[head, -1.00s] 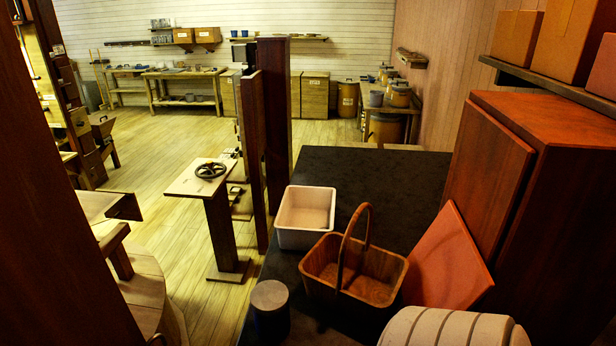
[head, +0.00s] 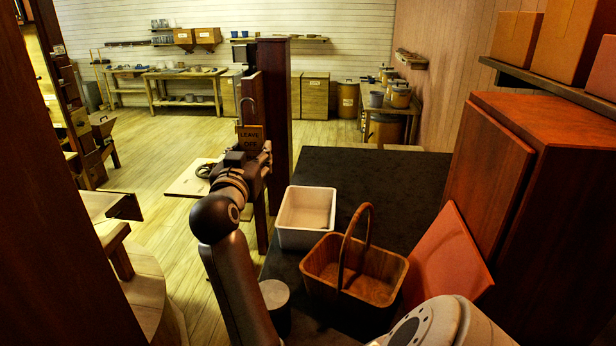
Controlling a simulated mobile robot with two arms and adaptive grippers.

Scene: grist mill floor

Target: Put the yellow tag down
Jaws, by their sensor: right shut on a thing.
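The yellow tag (head: 251,138) looks dull yellow-brown in this light, with dark lettering that reads "LEAVE OFF". A thin wire hook (head: 247,103) rises from its top. My right gripper (head: 249,152) is shut on the tag's lower part and holds it upright, in view in front of the dark red posts. I cannot tell whether the hook touches the post behind it. The gripper and wrist hide part of a small wooden stand (head: 187,181) with a handwheel (head: 204,170). My left gripper is not in view.
A dark worktop (head: 390,180) holds a white bin (head: 305,212), a handled wooden basket (head: 380,289), a grey-lidded pot (head: 274,293) and a leaning orange board (head: 445,260). Its back part is clear. A red cabinet (head: 560,190) bounds it at right. Dark red posts (head: 276,110) stand left of it.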

